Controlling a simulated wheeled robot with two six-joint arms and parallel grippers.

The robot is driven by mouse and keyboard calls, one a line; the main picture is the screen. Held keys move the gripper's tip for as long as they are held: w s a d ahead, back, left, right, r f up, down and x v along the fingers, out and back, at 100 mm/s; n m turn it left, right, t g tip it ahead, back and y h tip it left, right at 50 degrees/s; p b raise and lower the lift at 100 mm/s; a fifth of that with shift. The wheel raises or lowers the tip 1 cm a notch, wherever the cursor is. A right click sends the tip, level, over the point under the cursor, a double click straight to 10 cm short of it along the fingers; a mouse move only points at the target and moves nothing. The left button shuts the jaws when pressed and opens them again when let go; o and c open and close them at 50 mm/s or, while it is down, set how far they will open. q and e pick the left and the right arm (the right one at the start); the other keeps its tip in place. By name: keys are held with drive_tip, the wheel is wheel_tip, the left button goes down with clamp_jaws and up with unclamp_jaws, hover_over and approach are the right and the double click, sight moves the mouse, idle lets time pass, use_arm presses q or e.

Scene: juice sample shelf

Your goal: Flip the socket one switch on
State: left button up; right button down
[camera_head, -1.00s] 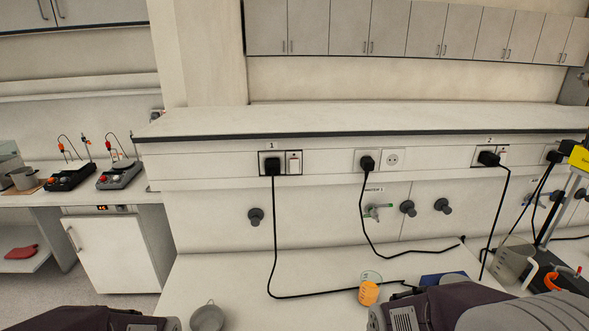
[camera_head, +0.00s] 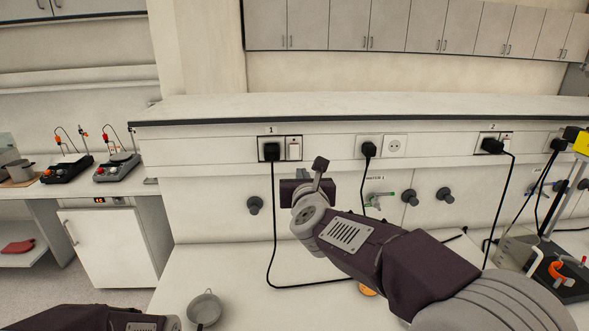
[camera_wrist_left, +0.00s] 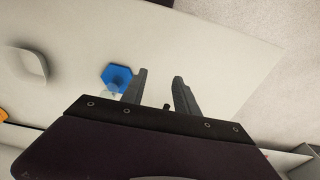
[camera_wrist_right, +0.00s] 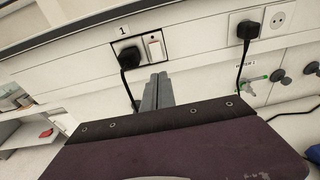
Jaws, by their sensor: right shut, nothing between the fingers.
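The socket one panel (camera_head: 270,138) is on the front of the raised shelf, under the label 1. A black plug fills its left half, and the small white switch (camera_head: 293,149) is on its right. The switch also shows in the right wrist view (camera_wrist_right: 154,47); I cannot tell its state. My right gripper (camera_head: 296,188) is in front of the wall, below and slightly right of the switch; its fingertips are hidden in the head view. In the right wrist view its fingers (camera_wrist_right: 158,76) are shut, empty, just below the panel. My left gripper (camera_wrist_left: 159,76) is open and empty above the bench.
The plug cable (camera_head: 274,220) hangs left of my right gripper. A second plug (camera_head: 368,148) and a grey wall knob (camera_head: 254,205) are nearby. A small grey pot (camera_head: 205,308) stands on the bench. A blue hexagonal piece (camera_wrist_left: 117,77) is beside my left fingers.

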sight(294, 158)
use_arm(q)
drive_tip(key=shift+d, duration=0.1)
use_arm(e)
drive_tip(key=shift+s+a+f, duration=0.1)
drive_tip(key=shift+a, duration=0.1)
